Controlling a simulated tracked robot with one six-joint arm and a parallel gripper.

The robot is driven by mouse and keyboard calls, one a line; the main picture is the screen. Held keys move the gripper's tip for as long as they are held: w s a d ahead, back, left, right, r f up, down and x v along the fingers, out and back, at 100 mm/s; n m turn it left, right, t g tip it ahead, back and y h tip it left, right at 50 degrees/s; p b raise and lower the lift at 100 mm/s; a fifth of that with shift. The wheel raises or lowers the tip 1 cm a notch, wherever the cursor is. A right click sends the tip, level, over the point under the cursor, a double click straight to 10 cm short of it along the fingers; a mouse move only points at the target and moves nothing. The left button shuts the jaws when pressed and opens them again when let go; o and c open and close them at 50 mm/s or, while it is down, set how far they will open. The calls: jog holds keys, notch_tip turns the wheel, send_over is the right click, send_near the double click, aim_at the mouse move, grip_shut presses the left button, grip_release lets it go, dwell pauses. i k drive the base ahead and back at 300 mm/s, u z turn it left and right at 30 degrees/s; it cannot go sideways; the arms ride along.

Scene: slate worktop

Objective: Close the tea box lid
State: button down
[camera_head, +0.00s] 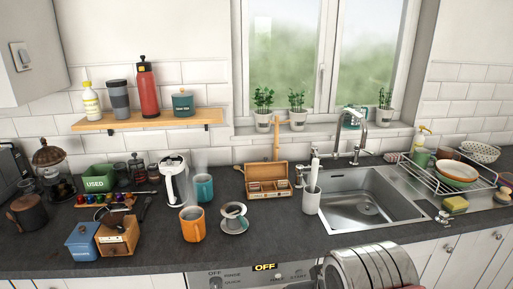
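The wooden tea box (269,194) stands on the dark worktop, left of the sink. Its lid (266,170) is raised at the back, so the box is open. Small packets in pale and reddish colours show inside, and the front has small markings too small to read. My gripper's fingers do not show in this view, so its opening and what it holds cannot be seen.
A white cylindrical holder (311,201) stands right of the box, close to the sink (345,220). Worktop in front of the box is clear. A wall shelf (150,121) hangs at upper left.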

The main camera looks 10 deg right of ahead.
aim_at(258, 171)
jog(key=z, duration=0.05)
jog(key=i, duration=0.85)
